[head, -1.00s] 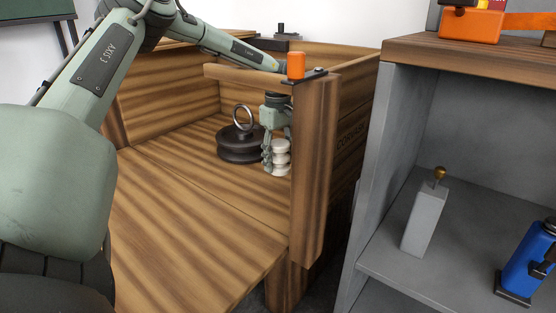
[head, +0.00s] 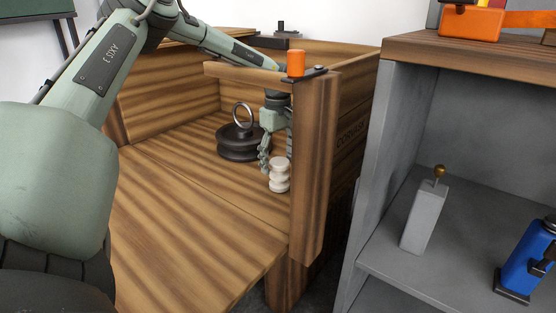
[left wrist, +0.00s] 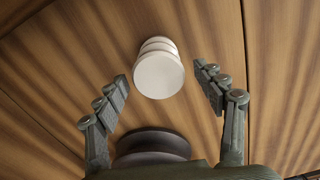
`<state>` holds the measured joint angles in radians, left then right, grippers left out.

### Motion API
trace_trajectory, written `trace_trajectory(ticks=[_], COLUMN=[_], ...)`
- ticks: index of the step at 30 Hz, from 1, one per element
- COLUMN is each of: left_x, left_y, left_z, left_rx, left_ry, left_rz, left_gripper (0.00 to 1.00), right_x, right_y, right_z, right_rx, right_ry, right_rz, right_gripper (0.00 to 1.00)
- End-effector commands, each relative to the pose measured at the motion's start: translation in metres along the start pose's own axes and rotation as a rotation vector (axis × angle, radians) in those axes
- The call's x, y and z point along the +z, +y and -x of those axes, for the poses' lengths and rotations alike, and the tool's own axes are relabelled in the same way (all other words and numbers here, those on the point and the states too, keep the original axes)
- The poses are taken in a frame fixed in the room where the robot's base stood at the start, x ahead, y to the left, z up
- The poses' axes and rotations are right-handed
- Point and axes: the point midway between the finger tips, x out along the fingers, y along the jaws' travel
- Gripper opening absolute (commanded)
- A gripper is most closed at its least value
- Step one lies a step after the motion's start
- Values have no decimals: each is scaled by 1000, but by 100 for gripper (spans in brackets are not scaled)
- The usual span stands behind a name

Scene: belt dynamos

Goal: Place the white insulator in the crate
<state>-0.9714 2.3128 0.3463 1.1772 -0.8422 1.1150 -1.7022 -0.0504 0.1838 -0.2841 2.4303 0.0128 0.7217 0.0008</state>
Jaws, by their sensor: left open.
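The white insulator (head: 279,176), a small ribbed piece, stands on the floor of the wooden crate (head: 219,190), near the front right post. It also shows in the left wrist view (left wrist: 159,72), just beyond and between the fingertips, with a gap on each side. My left gripper (head: 276,152) is open and points down just above and behind the insulator. The post partly hides its right finger in the head view. My right gripper is not in view.
A black round weight with a metal ring (head: 240,148) stands in the crate, left of my gripper. The crate's front panel (head: 190,247) lies lowered. An orange cylinder (head: 296,63) tops the post. A grey shelf (head: 390,264) stands right, holding a grey block and a blue object.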

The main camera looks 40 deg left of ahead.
Motion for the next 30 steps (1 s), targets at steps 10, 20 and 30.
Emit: trace_trajectory(ticks=[10, 20, 30], left_x=[0, 0, 0], left_y=[1, 1, 0], left_z=[35, 106, 132], left_rx=[4, 3, -1], left_ry=[1, 1, 0], left_rz=[0, 0, 1], left_gripper=[70, 70, 70], right_x=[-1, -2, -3], right_y=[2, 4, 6], right_z=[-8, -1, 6], right_rx=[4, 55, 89], right_ry=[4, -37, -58], right_rz=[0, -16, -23], right_gripper=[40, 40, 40])
